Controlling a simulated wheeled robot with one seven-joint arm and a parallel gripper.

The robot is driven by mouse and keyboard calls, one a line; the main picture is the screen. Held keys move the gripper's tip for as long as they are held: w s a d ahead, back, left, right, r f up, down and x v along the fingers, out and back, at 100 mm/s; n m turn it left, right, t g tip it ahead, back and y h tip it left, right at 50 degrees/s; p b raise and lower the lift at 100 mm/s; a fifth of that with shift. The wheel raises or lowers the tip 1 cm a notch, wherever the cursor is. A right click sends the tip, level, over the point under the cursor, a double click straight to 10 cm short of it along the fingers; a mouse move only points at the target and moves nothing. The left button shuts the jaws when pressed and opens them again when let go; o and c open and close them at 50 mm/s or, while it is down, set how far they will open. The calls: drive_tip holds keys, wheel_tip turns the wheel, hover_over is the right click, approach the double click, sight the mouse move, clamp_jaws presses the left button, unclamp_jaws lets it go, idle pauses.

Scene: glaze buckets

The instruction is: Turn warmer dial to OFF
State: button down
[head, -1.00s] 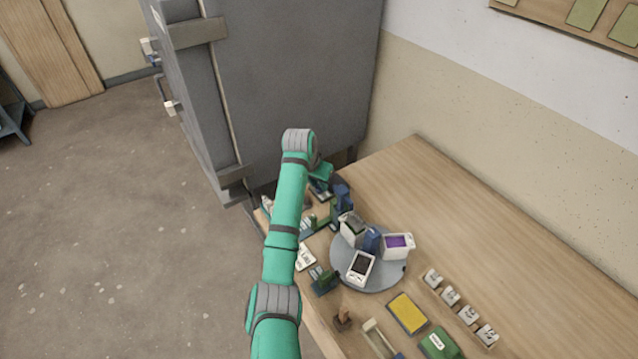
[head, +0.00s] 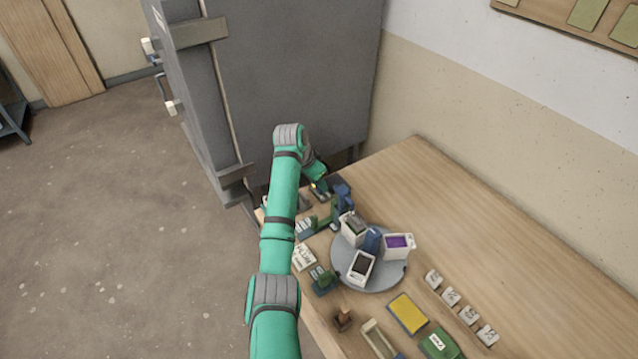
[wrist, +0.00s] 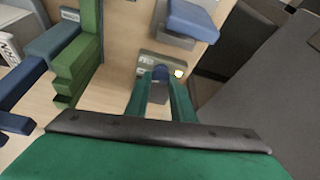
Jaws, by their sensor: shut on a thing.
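In the wrist view the warmer is a small grey box (wrist: 150,60) on the wooden table, with a lit yellow lamp (wrist: 178,73) on its right side. The two green fingers are shut on the dial. The dial's marks and pointer are too small to read. In the head view a yellow spot (head: 314,186) shows by my wrist at the table's far left corner. My fingertips and the dial cannot be made out there.
A blue block on a stand (wrist: 190,18) is close above the warmer in the wrist view. Green and blue racks (wrist: 78,60) stand to the left. A grey turntable (head: 385,278) carries several containers. A large grey cabinet (head: 290,80) stands behind. The table's right side is clear.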

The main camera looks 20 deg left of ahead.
drive_tip(key=m+g+h, duration=0.1)
drive_tip(key=m, duration=0.5)
drive_tip(key=shift+w+a+g+h, duration=0.1)
drive_tip(key=shift+w+g+h, duration=0.05)
drive_tip(key=shift+g+h, duration=0.25)
idle(0.3)
drive_tip(key=c, duration=1.5)
unclamp_jaws()
drive_tip(key=v, duration=1)
drive_tip(key=shift+a+r, duration=0.1)
drive_tip(key=shift+r, duration=0.3)
